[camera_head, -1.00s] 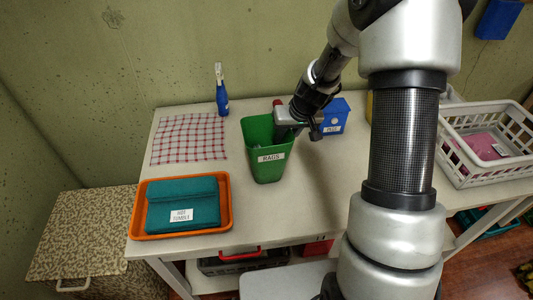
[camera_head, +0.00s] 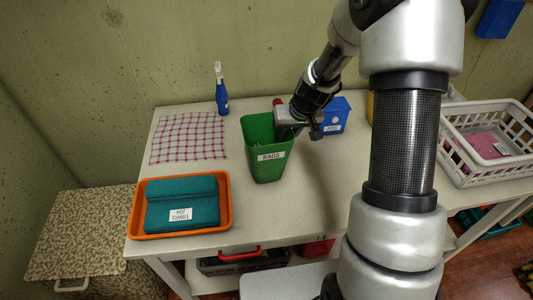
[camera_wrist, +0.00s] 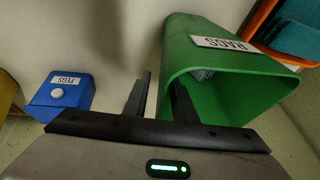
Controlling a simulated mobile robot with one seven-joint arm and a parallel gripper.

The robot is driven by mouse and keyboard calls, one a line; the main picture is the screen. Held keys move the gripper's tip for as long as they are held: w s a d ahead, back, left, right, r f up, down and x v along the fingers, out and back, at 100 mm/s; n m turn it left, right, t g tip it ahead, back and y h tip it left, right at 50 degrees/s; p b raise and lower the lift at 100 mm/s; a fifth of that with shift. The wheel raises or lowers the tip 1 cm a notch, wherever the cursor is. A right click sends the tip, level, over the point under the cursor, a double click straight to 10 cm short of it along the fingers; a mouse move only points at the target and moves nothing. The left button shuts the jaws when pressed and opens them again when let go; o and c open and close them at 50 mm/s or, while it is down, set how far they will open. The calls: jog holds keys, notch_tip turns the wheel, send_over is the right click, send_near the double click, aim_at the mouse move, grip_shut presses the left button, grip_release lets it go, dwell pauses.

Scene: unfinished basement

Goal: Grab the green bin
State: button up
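The green bin (camera_head: 268,172), labelled RAGS, stands upright on the table, left of my gripper. My gripper (camera_head: 293,124) is at the bin's right rim. In the wrist view, the bin (camera_wrist: 235,95) is at the right, and my gripper (camera_wrist: 160,90) has one finger outside its wall and one finger inside its mouth. The wall lies between the fingers. A gap shows between the outer finger and the wall, so the fingers look open. Something pale lies inside the bin, mostly hidden.
On the table (camera_head: 300,205), a blue PEGS box (camera_head: 336,118) stands close right of my gripper. A blue spray bottle (camera_head: 221,92) and checked cloth (camera_head: 188,138) are left of the bin. An orange tray (camera_head: 137,222) holds teal cloth. A white basket (camera_head: 480,122) stands right.

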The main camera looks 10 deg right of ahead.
grip_shut()
dwell(1.4)
